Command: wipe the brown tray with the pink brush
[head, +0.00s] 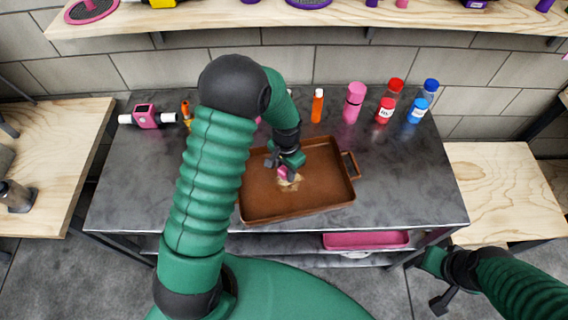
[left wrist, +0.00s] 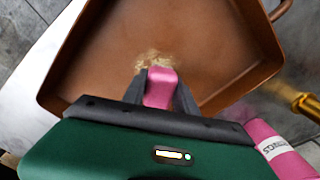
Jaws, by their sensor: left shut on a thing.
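The brown tray (head: 325,187) lies on the dark metal table, with a handle at its right end. It also fills much of the left wrist view (left wrist: 190,35). My left gripper (head: 285,168) is over the middle of the tray, shut on the pink brush (left wrist: 160,86). The brush's pale bristles (left wrist: 152,58) point down at the tray floor and look to be touching it. In the head view the brush (head: 284,173) is small and partly hidden by the gripper. My right gripper (head: 432,283) is low at the right, off the table, with its fingers apart and nothing between them.
Behind the tray stand an orange bottle (head: 317,106), a pink bottle (head: 354,102) and several red- and blue-capped bottles. A pink device (head: 147,117) sits at the back left. A pink tray (head: 366,240) is on the lower shelf. The table's right front (head: 425,195) is clear.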

